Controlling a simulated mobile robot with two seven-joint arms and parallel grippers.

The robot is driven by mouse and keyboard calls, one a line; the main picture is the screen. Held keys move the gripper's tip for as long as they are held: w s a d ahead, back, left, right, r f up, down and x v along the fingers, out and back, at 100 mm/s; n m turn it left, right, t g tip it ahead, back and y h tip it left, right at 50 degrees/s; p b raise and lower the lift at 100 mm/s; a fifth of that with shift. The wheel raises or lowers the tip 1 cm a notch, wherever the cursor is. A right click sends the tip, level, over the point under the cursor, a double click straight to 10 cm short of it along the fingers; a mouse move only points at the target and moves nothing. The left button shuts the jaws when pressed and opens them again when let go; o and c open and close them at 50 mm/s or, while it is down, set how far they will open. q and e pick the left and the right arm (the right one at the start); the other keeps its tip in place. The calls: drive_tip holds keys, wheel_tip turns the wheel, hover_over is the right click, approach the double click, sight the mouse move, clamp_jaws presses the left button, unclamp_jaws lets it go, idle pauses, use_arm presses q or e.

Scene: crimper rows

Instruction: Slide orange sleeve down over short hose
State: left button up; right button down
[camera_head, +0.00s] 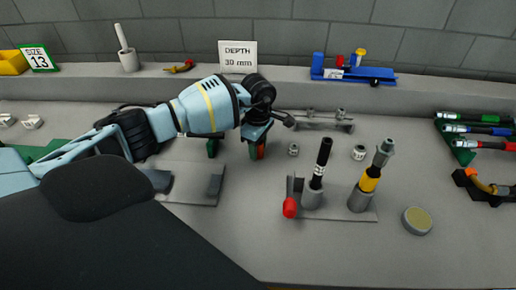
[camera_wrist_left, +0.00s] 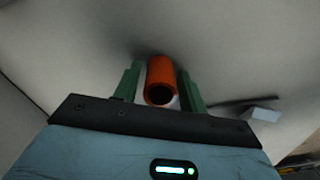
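The orange sleeve (camera_wrist_left: 160,72) is a hollow tube between the two green fingers of my left gripper (camera_wrist_left: 161,80); narrow gaps show on both sides. A black hose (camera_head: 323,157) with a white-marked band stands upright in a grey cup on the stand. To its right, a second upright piece has a yellow sleeve (camera_head: 370,179) and a grey metal fitting (camera_head: 384,152). I cannot tell which hose is the short one. My right gripper is not in view.
A red knob (camera_head: 290,208) sits at the stand's left front. Small metal nuts (camera_head: 293,150) lie behind it, and a round tin (camera_head: 417,220) to its right. Several hoses (camera_head: 478,130) lie at the far right. A blue tool (camera_head: 353,73) rests on the back ledge.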

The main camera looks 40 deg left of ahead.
use_arm(q)
drive_tip(key=c, duration=0.6)
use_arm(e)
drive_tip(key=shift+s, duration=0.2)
use_arm(q)
drive_tip(key=shift+r, duration=0.1)
drive_tip(key=shift+r, duration=0.45)
drive_tip(key=shift+s+r, duration=0.2)
drive_tip(key=shift+r, duration=0.45)
drive_tip(key=shift+s+r, duration=0.2)
drive_tip(key=shift+r, duration=0.4)
drive_tip(key=s+d, duration=0.1)
drive_tip(key=s, duration=0.4)
drive_tip(key=s+d+r, duration=0.1)
drive_tip(key=s, duration=0.4)
drive_tip(key=s+d, duration=0.1)
drive_tip(key=s, duration=0.4)
drive_tip(key=shift+d+r, duration=0.15)
drive_tip(key=shift+r, duration=0.1)
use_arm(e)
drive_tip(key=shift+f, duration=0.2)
